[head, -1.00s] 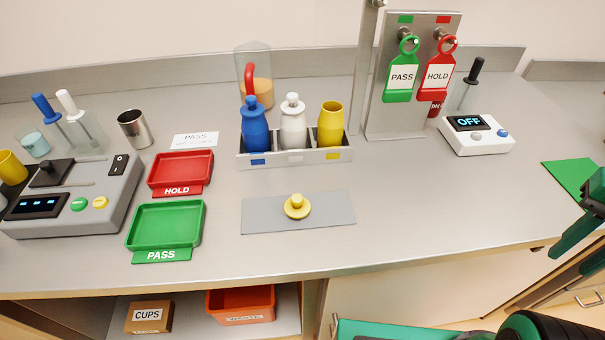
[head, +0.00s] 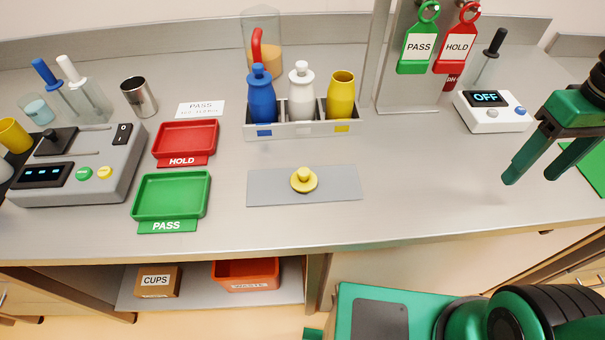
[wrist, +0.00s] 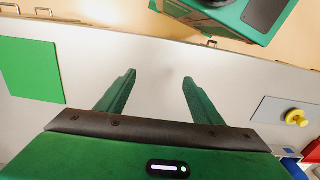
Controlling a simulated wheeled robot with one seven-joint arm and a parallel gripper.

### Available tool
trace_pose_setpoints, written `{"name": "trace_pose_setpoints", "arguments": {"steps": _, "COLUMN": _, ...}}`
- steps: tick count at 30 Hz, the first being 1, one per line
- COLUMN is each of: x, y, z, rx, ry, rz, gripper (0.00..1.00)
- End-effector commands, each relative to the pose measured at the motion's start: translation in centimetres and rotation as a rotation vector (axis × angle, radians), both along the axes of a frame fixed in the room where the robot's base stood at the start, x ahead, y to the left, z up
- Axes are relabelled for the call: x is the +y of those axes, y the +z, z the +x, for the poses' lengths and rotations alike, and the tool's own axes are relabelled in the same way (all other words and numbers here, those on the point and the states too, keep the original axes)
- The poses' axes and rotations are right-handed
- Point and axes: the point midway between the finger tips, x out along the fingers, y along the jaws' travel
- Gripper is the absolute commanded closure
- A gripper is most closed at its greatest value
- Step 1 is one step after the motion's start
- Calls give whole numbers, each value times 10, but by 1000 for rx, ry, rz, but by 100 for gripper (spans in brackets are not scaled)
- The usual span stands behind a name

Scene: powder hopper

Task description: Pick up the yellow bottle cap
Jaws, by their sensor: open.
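The yellow bottle cap (head: 304,179) lies on a grey mat (head: 341,184) near the front of the counter, knob upward. It also shows in the wrist view (wrist: 297,118) at the right edge. My gripper (head: 532,177) is open and empty above the right part of the counter, well to the right of the cap. Its two green fingers (wrist: 153,92) point down with nothing between them. An uncapped yellow bottle (head: 341,93) stands in a rack beside a white bottle (head: 300,96) and a blue bottle (head: 261,98), both capped.
Green PASS tray (head: 170,196) and red HOLD tray (head: 185,140) lie left of the mat. A white OFF device (head: 492,112) and a tag stand (head: 407,92) are behind, towards the right. The counter between the mat and my gripper is clear.

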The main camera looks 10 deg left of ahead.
Motion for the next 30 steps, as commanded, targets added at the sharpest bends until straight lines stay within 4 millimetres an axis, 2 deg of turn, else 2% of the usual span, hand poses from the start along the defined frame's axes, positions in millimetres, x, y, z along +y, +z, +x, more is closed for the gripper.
{"name": "trace_pose_setpoints", "arguments": {"steps": 1, "x": 20, "y": 4, "z": 13, "rx": 1, "ry": 135, "rz": -2, "gripper": 40}}
{"name": "trace_pose_setpoints", "arguments": {"steps": 3, "x": 49, "y": 10, "z": 27, "rx": 2, "ry": 322, "rz": -3, "gripper": 40}}
{"name": "trace_pose_setpoints", "arguments": {"steps": 5, "x": 74, "y": 15, "z": 37, "rx": 2, "ry": 483, "rz": -5, "gripper": 40}}
{"name": "trace_pose_setpoints", "arguments": {"steps": 10, "x": 156, "y": 27, "z": 52, "rx": 3, "ry": 940, "rz": -5, "gripper": 40}}
{"name": "trace_pose_setpoints", "arguments": {"steps": 14, "x": 224, "y": 35, "z": 48, "rx": 5, "ry": 1289, "rz": -4, "gripper": 40}}
{"name": "trace_pose_setpoints", "arguments": {"steps": 18, "x": 294, "y": 42, "z": 30, "rx": 6, "ry": 1650, "rz": -1, "gripper": 40}}
{"name": "trace_pose_setpoints", "arguments": {"steps": 21, "x": 335, "y": 45, "z": 12, "rx": 7, "ry": 1865, "rz": 2, "gripper": 40}}
{"name": "trace_pose_setpoints", "arguments": {"steps": 25, "x": 372, "y": 48, "z": -9, "rx": 7, "ry": 2063, "rz": 6, "gripper": 40}}
{"name": "trace_pose_setpoints", "arguments": {"steps": 30, "x": 391, "y": 46, "z": -22, "rx": 10, "ry": 2178, "rz": 8, "gripper": 40}}
